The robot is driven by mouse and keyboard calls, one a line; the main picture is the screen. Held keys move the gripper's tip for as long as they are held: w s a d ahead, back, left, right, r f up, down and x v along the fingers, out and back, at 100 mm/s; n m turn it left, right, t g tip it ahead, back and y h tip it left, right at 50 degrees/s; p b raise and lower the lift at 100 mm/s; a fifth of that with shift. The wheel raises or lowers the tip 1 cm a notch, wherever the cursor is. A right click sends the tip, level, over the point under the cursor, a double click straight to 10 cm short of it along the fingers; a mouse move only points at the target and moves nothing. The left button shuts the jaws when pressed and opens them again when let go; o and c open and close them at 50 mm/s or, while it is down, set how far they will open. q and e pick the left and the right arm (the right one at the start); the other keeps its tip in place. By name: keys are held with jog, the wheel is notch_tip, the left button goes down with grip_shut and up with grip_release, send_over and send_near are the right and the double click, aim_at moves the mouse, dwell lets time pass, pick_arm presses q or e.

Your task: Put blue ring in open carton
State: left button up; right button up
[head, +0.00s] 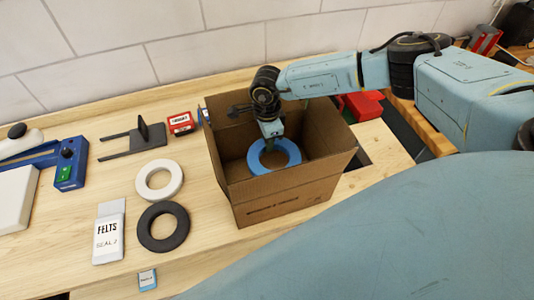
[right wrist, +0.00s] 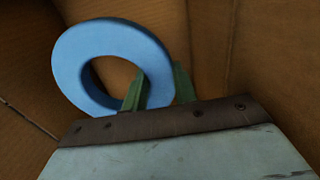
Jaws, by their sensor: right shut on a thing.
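The blue ring (head: 274,157) is inside the open carton (head: 285,197), seen in the head view. My right gripper (head: 270,143) reaches down into the carton from above and is shut on the ring's rim. In the right wrist view the blue ring (right wrist: 108,62) is tilted, with the green fingertips (right wrist: 158,88) of the right gripper at its lower right side. Brown carton walls (right wrist: 275,50) surround it there. I cannot tell whether the ring touches the carton's floor. My left gripper is not in view.
A white ring (head: 159,180), a black ring (head: 163,227) and a white felts packet (head: 109,232) lie left of the carton. A dark forked tool (head: 137,140) and a red-labelled box (head: 181,123) stand behind them. A blue device (head: 68,165) is at far left.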

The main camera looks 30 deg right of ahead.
aim_at(267, 166)
notch_tip(267, 166, down, 11)
jog(key=shift+r, duration=0.2)
jog(key=shift+f, duration=0.15)
jog(key=o, duration=1)
notch_tip(267, 166, up, 12)
jog(key=shift+r+b, duration=0.2)
jog(key=shift+b, duration=0.25)
